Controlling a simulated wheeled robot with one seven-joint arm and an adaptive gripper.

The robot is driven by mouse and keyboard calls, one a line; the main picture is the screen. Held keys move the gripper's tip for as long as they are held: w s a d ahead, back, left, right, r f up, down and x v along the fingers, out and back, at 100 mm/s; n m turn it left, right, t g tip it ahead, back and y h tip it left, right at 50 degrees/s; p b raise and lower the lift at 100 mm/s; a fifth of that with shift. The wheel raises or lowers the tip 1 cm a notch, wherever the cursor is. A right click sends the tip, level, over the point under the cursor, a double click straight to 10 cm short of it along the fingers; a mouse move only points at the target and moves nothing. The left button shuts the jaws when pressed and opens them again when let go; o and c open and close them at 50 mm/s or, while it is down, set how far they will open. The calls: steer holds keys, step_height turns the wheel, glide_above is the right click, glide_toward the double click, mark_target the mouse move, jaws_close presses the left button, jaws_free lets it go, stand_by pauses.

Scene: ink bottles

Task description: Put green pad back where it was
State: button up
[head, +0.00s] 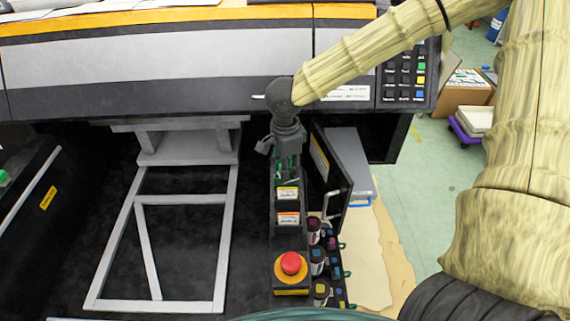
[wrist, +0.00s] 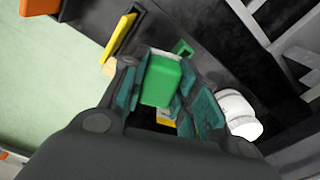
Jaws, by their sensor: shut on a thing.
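The green pad (wrist: 160,82) shows in the wrist view between the two teal fingers of my gripper (wrist: 163,92), which is shut on it. In the head view my gripper (head: 287,160) points down over the far end of a narrow dark strip. The pad is mostly hidden there by the gripper. Nearer on the strip are a yellow-labelled block (head: 288,192) and an orange-labelled block (head: 288,218). I cannot tell whether the pad touches the strip.
A red stop button (head: 291,263) stands at the strip's near end. Several ink bottles (head: 317,260) line its right side, by an open black door (head: 331,170). A grey metal frame (head: 228,240) lies left. The printer's front (head: 160,70) is close behind my gripper. A white bottle (wrist: 240,115) shows in the wrist view.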

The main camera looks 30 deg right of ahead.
steer(key=m, duration=0.1)
steer(key=s+d+m, duration=0.1)
steer(key=m, duration=0.1)
steer(key=shift+s+d+m, duration=0.1)
steer(key=shift+d+m, duration=0.15)
steer(key=shift+m, duration=0.05)
steer(key=m, duration=0.1)
steer(key=s+d+m, duration=0.1)
steer(key=m, duration=0.2)
steer(key=shift+s+d+m, duration=0.3)
steer(key=shift+s+d, duration=0.05)
steer(key=s+d+m, duration=0.3)
steer(key=s+m, duration=0.1)
steer(key=m, duration=0.5)
steer(key=w+p, duration=0.2)
steer(key=w, duration=0.3)
steer(key=w+a+f+p, duration=0.1)
steer(key=w+p, duration=0.1)
steer(key=w, duration=0.4)
steer(key=w+p, duration=0.2)
steer(key=w, duration=0.3)
steer(key=shift+w+a+f, duration=0.25)
steer(key=shift+a+f, duration=0.1)
steer(key=shift+f, duration=0.05)
steer(key=shift+f+p, duration=0.8)
steer(key=shift+f, duration=1.05)
steer(key=shift+f, duration=0.2)
steer(key=o, duration=1)
